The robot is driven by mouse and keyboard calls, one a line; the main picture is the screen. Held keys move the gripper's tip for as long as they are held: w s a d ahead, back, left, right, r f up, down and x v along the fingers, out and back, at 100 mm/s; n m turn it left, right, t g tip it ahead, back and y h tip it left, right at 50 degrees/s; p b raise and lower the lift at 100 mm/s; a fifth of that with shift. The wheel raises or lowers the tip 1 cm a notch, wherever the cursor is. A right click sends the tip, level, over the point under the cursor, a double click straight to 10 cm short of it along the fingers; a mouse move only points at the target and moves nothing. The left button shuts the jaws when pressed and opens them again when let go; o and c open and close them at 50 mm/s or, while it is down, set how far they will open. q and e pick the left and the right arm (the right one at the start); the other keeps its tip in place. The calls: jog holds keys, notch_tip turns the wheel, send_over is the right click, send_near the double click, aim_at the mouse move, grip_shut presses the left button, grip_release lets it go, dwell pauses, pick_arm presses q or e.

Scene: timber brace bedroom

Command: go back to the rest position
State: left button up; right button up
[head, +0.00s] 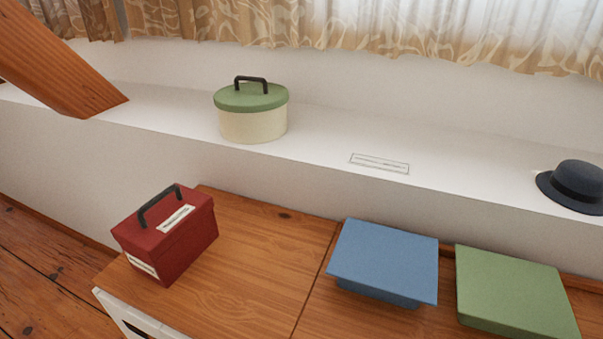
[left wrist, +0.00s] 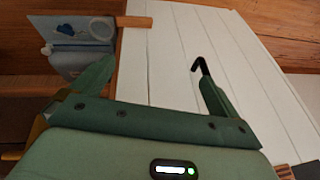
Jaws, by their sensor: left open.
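My left gripper (left wrist: 150,78) shows in the left wrist view with its two green fingers spread apart and nothing between them. A dark hooked piece (left wrist: 201,66) shows at the tip of the right-hand finger; I cannot tell what it belongs to. Behind the fingers is a white planked panel (left wrist: 175,50). Neither gripper shows in the head view, and my right gripper is in no view.
In the head view, a wooden top (head: 255,255) bears a red box (head: 185,245), a blue box (head: 385,255) and a green box (head: 512,290). A white ledge (head: 330,130) holds a cream, green-lidded round box (head: 252,122) and a dark hat (head: 578,182). A timber brace (head: 50,60) slants in upper left.

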pick_arm(q)
jog(key=s+a+r+m+y, duration=0.1)
jog(key=s+a+r+y, duration=0.1)
jog(key=a+r, duration=0.7)
jog(key=s+a+r+m+y, duration=0.1)
jog(key=s+a+r+y, duration=0.3)
jog(key=r, duration=1)
jog(key=s+d+f+g+h+p, duration=0.1)
jog(key=s+d+f+h+p, duration=0.1)
jog(key=f+p, duration=0.4)
jog(key=s+d+f+h+p, duration=0.2)
jog(key=f+p, duration=0.2)
jog(key=p, duration=0.4)
jog(key=s+f+n+g+h+p, duration=0.1)
jog(key=s+n+g+h+p, duration=0.1)
jog(key=s+p, duration=1)
jog(key=s+n, duration=0.1)
jog(key=s, duration=0.4)
jog(key=shift+a+f+n+p, duration=0.3)
jog(key=shift+f+p, duration=0.05)
jog(key=shift+p, duration=0.05)
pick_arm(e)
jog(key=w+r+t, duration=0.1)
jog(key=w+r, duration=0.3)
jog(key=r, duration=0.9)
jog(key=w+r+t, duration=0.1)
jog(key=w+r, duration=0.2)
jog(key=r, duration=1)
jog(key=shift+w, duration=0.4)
